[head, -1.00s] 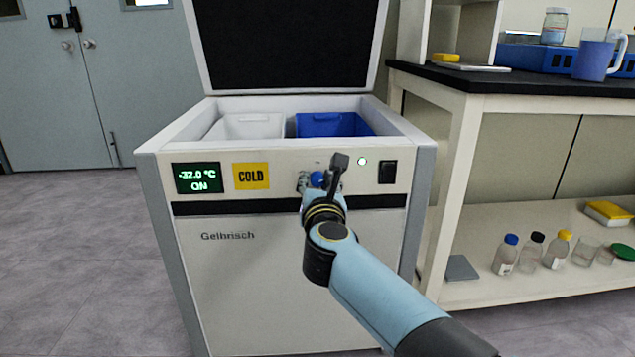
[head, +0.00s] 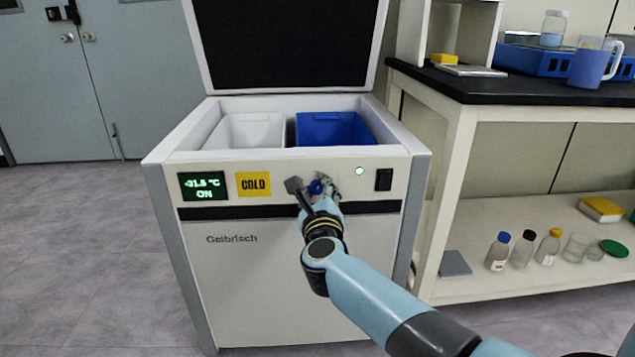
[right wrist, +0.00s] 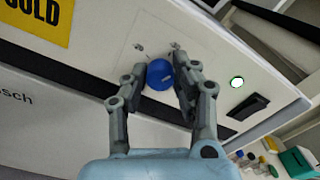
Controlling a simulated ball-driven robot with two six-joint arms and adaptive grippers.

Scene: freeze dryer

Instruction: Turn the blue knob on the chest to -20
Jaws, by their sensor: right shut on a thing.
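The chest (head: 290,262) stands with its lid up, and its green display (head: 201,185) reads -31.5 °C and ON. The blue knob (head: 316,187) is on its front panel, partly hidden by my right gripper (head: 318,186). In the right wrist view the blue knob (right wrist: 160,75) sits between the two fingers of my right gripper (right wrist: 161,78), which is shut on it. Its pale mark points right and slightly up in that tilted view. My left gripper is not in view.
A yellow COLD label (head: 253,184), a lit indicator (head: 359,171) and a black switch (head: 383,180) share the panel. White and blue bins (head: 330,128) sit inside the chest. A bench (head: 458,150) with bottles on its lower shelf stands close on the right.

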